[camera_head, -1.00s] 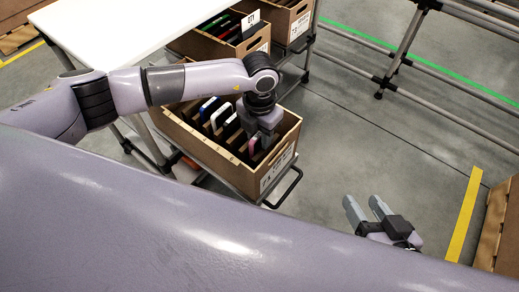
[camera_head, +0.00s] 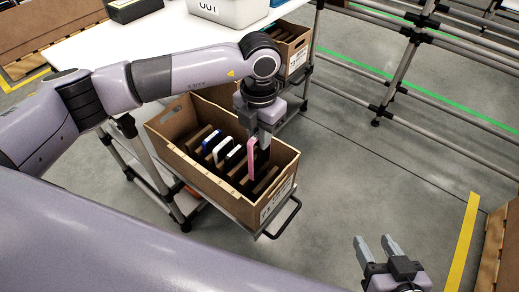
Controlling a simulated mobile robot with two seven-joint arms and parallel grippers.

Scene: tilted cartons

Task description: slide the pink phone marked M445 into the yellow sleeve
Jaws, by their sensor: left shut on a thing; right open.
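My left gripper (camera_head: 262,132) is shut on a pink phone (camera_head: 251,158) and holds it upright at the front right part of a tilted brown carton (camera_head: 215,190). The phone's upper part stands above the other items; I cannot tell whether its lower end is clear of the slots. No marking on it is readable. My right gripper (camera_head: 374,248) is open and empty over the floor at the lower right. I see no yellow sleeve in this view.
The carton also holds blue-edged (camera_head: 212,141), white-edged and dark phones between dividers. It rests on a stand with a black handle (camera_head: 284,219). A white table (camera_head: 165,40) bears a grey bin (camera_head: 228,10) behind. Another carton (camera_head: 290,50) stands farther back.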

